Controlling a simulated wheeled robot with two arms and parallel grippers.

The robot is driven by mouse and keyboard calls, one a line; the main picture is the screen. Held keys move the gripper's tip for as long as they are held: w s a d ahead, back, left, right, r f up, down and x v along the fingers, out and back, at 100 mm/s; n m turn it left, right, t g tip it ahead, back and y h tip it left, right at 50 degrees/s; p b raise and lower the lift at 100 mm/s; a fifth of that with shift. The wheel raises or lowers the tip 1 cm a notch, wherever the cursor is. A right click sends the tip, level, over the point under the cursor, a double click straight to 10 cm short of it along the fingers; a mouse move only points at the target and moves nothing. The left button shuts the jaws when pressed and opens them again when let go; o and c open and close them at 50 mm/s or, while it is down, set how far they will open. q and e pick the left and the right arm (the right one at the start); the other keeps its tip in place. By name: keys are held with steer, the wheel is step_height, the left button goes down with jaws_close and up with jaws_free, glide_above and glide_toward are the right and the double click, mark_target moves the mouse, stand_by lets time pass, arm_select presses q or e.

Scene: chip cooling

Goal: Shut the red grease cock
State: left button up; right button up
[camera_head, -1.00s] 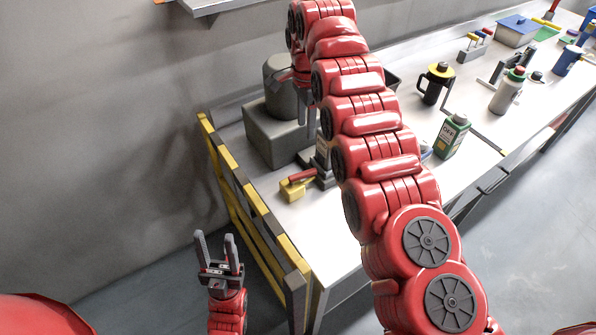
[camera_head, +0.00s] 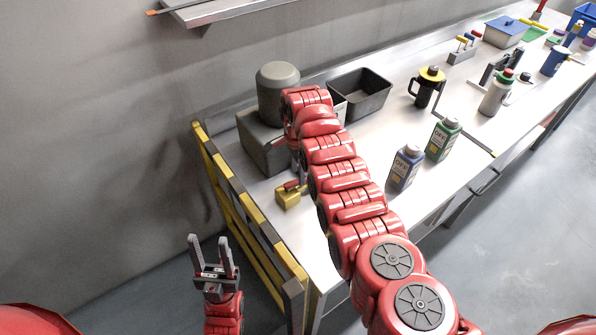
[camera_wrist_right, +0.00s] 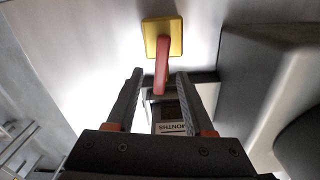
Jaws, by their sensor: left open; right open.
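The red grease cock handle (camera_head: 290,185) sits on a yellow block (camera_head: 287,197) near the left end of the bench. In the right wrist view the red handle (camera_wrist_right: 162,68) runs from the yellow block (camera_wrist_right: 174,36) down toward my right gripper (camera_wrist_right: 158,82). The right gripper is open, with the handle's near end showing between its fingertips; I cannot tell whether they touch. In the head view my right arm hides most of that gripper. My left gripper (camera_head: 213,247) is open and empty, left of the bench and its striped barrier.
A grey machine (camera_head: 262,140) stands behind the cock. A dark bin (camera_head: 362,92), a blue bottle (camera_head: 405,167) and a green bottle (camera_head: 443,140) stand on the bench (camera_head: 395,120). A yellow-black barrier (camera_head: 235,205) borders its left end. A shelf (camera_head: 215,12) hangs above.

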steer(key=shift+w+f+b, duration=0.1)
steer(key=shift+f+b, duration=0.45)
steer(key=shift+f, duration=0.8)
steer(key=shift+c, duration=0.3)
jaws_close()
